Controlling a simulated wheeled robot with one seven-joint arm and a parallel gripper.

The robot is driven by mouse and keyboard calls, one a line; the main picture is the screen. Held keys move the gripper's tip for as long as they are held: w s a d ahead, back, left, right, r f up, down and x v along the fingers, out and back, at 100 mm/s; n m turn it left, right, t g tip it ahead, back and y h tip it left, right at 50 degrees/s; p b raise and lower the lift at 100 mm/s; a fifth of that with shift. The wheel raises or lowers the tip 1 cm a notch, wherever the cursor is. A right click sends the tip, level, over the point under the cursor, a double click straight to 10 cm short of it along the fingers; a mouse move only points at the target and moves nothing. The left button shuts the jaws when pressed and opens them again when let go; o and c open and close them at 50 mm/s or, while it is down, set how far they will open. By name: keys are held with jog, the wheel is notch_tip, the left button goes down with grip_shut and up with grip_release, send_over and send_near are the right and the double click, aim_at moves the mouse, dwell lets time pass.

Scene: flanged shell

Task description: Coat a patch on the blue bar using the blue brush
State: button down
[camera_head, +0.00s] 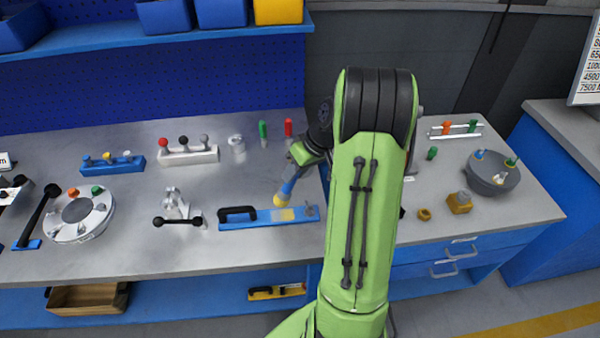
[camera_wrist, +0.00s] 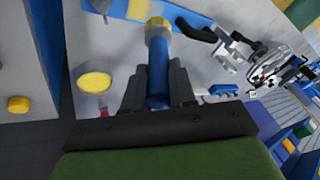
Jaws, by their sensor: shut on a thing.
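The blue bar (camera_head: 263,217) lies on the grey bench, with a black handle (camera_head: 237,211) at its left end and a pale yellow patch (camera_head: 286,214) right of its middle. My gripper (camera_head: 297,178) is shut on the blue brush (camera_head: 288,187), also seen in the wrist view (camera_wrist: 158,72). The brush tilts down, its yellow tip (camera_head: 281,200) beside or just above the patch. In the wrist view the tip (camera_wrist: 158,27) appears next to the yellow patch (camera_wrist: 138,10) on the bar. I cannot tell whether the tip touches the bar.
A black-and-silver clamp-like part (camera_head: 177,208) stands left of the bar. A green peg (camera_head: 263,131) and a red peg (camera_head: 288,128) stand behind it. A round flanged part (camera_head: 80,217) is at far left. My arm hides some bench right of the bar.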

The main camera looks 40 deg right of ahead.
jog(key=shift+r+p, duration=0.6)
jog(key=shift+r, duration=0.5)
jog(key=shift+f, duration=0.1)
